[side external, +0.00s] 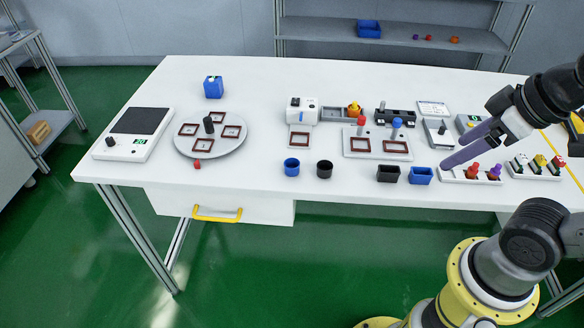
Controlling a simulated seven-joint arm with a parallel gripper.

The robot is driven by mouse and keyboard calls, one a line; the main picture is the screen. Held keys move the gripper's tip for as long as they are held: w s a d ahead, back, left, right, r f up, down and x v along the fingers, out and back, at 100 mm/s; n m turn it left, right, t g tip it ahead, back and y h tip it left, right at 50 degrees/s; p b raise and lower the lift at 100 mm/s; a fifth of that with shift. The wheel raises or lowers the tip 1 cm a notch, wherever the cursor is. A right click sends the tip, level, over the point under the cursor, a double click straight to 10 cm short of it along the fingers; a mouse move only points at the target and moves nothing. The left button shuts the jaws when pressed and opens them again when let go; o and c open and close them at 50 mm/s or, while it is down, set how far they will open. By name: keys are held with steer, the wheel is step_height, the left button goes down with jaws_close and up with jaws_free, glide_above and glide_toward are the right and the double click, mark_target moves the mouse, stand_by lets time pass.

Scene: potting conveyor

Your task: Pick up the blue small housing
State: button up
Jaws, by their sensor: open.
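A small blue open-topped rectangular box (421,176) stands near the table's front edge, beside a black one (388,174). A small blue round cup (292,167) stands farther left, beside a black round cup (324,169). I cannot tell from the picture alone which blue one is named the small housing. My gripper (453,154) has two purple fingers spread apart, with nothing between them. It is tilted above the right part of the table, up and to the right of the blue box, and appears apart from it.
A rack with red and purple plugs (472,176) lies just below my gripper. A white fixture plate (377,154) with red and blue knobs is behind the boxes. A grey turntable (210,150), scale (133,150) and blue block (213,87) are left.

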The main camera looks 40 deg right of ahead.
steer(key=w+r+n, duration=0.7)
steer(key=n, duration=0.2)
steer(key=n+g, duration=0.5)
steer(key=n, duration=0.7)
glide_above(292, 162)
step_height(292, 162, down, 12)
steer(key=shift+g, duration=0.3)
steer(key=f, duration=0.6)
steer(key=s+f, duration=0.1)
steer(key=f, duration=0.2)
steer(key=shift+s+a+f, duration=0.1)
steer(key=shift+a+f, duration=0.1)
steer(key=shift+a, duration=0.15)
steer(key=shift+a+f, duration=0.15)
steer(key=shift+f, duration=3)
steer(key=shift+c, duration=0.4)
